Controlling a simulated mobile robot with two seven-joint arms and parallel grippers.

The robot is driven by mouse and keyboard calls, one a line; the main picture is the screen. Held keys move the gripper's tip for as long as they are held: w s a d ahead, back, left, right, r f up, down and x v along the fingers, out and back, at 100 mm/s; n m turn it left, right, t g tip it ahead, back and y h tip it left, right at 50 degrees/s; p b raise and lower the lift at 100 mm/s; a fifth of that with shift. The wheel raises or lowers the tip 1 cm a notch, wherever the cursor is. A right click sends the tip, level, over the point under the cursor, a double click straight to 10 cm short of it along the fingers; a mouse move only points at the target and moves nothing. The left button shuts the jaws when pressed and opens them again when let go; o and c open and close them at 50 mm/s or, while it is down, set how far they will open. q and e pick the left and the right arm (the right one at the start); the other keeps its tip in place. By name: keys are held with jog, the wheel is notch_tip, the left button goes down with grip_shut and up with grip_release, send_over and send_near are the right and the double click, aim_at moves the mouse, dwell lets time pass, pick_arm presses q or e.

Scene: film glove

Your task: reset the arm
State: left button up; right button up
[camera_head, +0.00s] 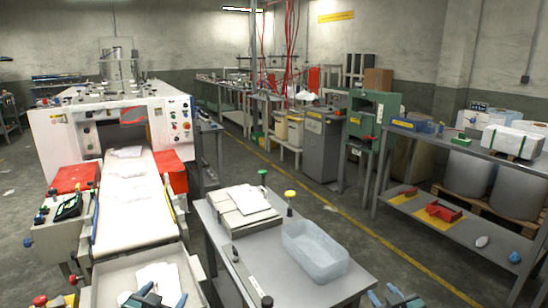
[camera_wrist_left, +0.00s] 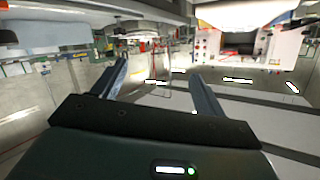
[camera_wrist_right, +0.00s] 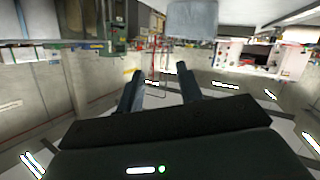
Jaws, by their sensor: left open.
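My left gripper (camera_head: 152,298) shows at the bottom edge of the head view, over the tray (camera_head: 103,283) at the near end of the conveyor. Its two fingers stand apart with nothing between them in the left wrist view (camera_wrist_left: 158,72). My right gripper (camera_head: 395,298) shows at the bottom edge, right of the grey table (camera_head: 300,291). Its fingers are also apart and empty in the right wrist view (camera_wrist_right: 161,76). Most of both arms is out of the head view. Both wrist views look upside down across the room.
A translucent bin (camera_head: 314,252) and a stack of white sheets (camera_head: 243,201) sit on the grey table. White sheets (camera_head: 158,279) lie in the tray. The white machine (camera_head: 55,143) with its conveyor (camera_head: 132,205) stands left. A shelf (camera_head: 405,208) stands right, with floor between.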

pick_arm(q)
jog(key=s+d+f+g+h, duration=0.1)
jog(key=s+d+f, duration=0.2)
jog(key=s, duration=0.6)
jog(key=s+d+f+g, duration=0.1)
jog(key=s+d+f, duration=0.2)
jog(key=s, duration=0.6)
jog(key=s+d+f+g+h, duration=0.1)
jog(key=s+d+f, duration=0.3)
jog(key=s, duration=0.6)
jog(key=shift+d+n+g+h, duration=0.35)
jog(key=shift+d+g, duration=0.25)
jog(key=shift+d, duration=0.45)
pick_arm(e)
jog(key=s+a+f+g+y, duration=0.1)
jog(key=s+a+f, duration=0.2)
jog(key=s, duration=0.6)
jog(key=s+a+f+g, duration=0.1)
jog(key=s+a+f, duration=0.3)
jog(key=s, duration=0.5)
jog(key=s+a+f+g+y, duration=0.1)
jog(key=s+a, duration=0.4)
jog(key=s, duration=0.5)
notch_tip(320, 180, down, 2)
jog(key=shift+f+m+g+y, duration=0.15)
jog(key=shift+m+g+y, duration=0.2)
jog(key=shift+g, duration=0.25)
pick_arm(q)
jog(key=shift+f, duration=0.1)
